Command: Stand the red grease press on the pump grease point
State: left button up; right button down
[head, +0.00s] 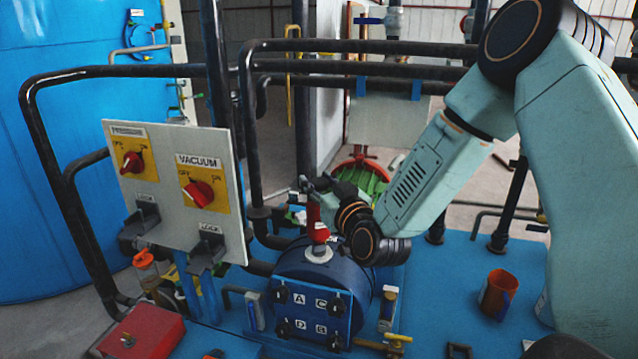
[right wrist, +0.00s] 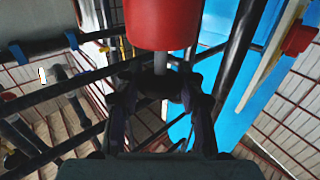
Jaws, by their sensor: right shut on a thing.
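The red grease press (head: 314,216) is upright at the top of the blue pump (head: 305,275). My right gripper (head: 318,187) is shut on it from the right and partly hides its upper part. The press's lower end is right over the pale round grease point (head: 318,254) on top of the pump. I cannot tell whether they touch. In the right wrist view, a red part of the press (right wrist: 163,22) is at the top, with its grey stem between the fingers of the right gripper (right wrist: 162,92). My left gripper is not in view.
A panel (head: 165,205) with red PRESSURE and VACUUM knobs stands left of the pump. Black pipes run behind. A red box (head: 142,332) is at the front left. An orange cup (head: 497,294) stands on the blue deck at right, with free room around it.

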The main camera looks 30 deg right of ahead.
jog(key=shift+f, duration=0.1)
jog(key=c, duration=1.3)
grip_release()
jog(key=o, duration=0.6)
jog(key=shift+c, duration=0.2)
jog(key=shift+f, duration=0.1)
jog(key=s+a, duration=0.1)
jog(key=s, duration=1.1)
jog(key=shift+a, duration=0.35)
